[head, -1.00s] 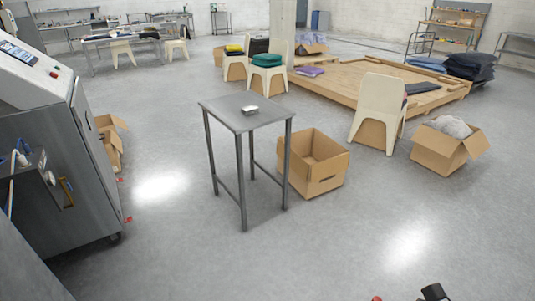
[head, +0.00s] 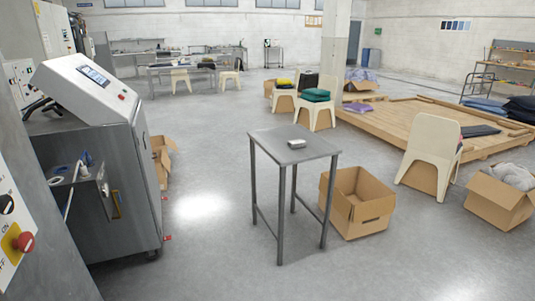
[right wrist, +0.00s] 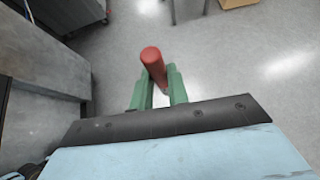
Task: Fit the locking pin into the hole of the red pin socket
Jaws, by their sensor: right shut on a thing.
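The locking pin, a red rounded rod (right wrist: 153,65), is between the green fingers of my right gripper (right wrist: 158,88) in the right wrist view. The gripper is shut on it, and the red end sticks out past the fingertips over the floor. The pin's other end is hidden or unclear. Small red parts (head: 167,238) show at the lower right edge of the grey machine (head: 142,190) in the head view. They are too small to tell whether one is the red pin socket. My left gripper is in neither current view.
A small grey table (head: 270,140) with a pale object (head: 297,144) stands in the middle. An open cardboard box (head: 360,205) is beside it. A panel with a red knob (head: 25,242) is at the near left. Floor between machine and table is clear.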

